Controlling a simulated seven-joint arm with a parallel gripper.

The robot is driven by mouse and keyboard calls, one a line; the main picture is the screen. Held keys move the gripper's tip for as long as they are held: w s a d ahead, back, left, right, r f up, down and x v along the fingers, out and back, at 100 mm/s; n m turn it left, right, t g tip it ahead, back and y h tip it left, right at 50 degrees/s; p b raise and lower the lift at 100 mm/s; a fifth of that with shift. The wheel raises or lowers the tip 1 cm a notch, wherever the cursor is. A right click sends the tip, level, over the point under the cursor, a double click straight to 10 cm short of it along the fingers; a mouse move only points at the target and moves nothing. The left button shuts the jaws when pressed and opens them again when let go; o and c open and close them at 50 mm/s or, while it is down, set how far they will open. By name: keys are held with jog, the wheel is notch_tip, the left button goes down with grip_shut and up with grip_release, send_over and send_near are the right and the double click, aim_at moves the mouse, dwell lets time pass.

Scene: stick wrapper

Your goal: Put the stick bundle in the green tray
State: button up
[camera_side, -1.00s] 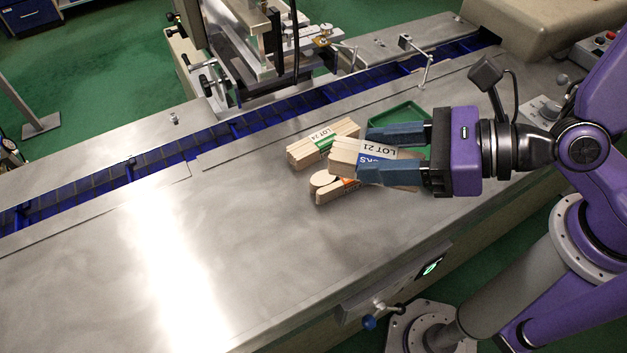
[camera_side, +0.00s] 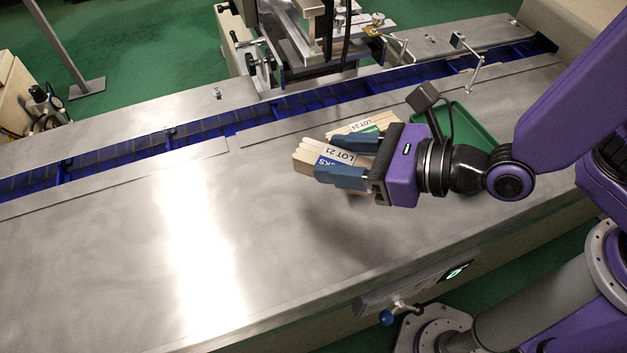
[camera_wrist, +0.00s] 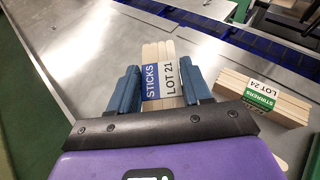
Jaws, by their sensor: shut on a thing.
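My gripper (camera_side: 338,158) is shut on the stick bundle (camera_side: 310,155), a stack of pale wooden sticks with a blue and white "STICKS LOT 21" band. The bundle (camera_wrist: 160,80) lies between my blue fingers (camera_wrist: 160,92) in the wrist view. A shadow on the metal below suggests it is held above the table. The green tray (camera_side: 482,134) stands behind and right of my gripper in the side view, partly hidden by my wrist and the camera on it.
A second bundle with a green "LOT 24" band (camera_wrist: 260,97) lies on the table right of the held bundle; my gripper partly hides it in the side view (camera_side: 378,121). A blue conveyor channel (camera_side: 290,105) runs behind. The metal table's left (camera_side: 130,240) is clear.

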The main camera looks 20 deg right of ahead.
send_over(313, 199)
notch_tip(313, 199, down, 5)
jog(key=shift+d+r, duration=0.15)
jog(key=shift+f, duration=1.6)
jog(key=shift+f, duration=0.15)
jog(key=o, duration=1.1)
jog(key=shift+s+r, duration=0.1)
jog(key=shift+r, duration=0.1)
jog(key=v, duration=1.1)
jog(key=shift+s+d+r, duration=0.15)
jog(key=shift+d, duration=0.1)
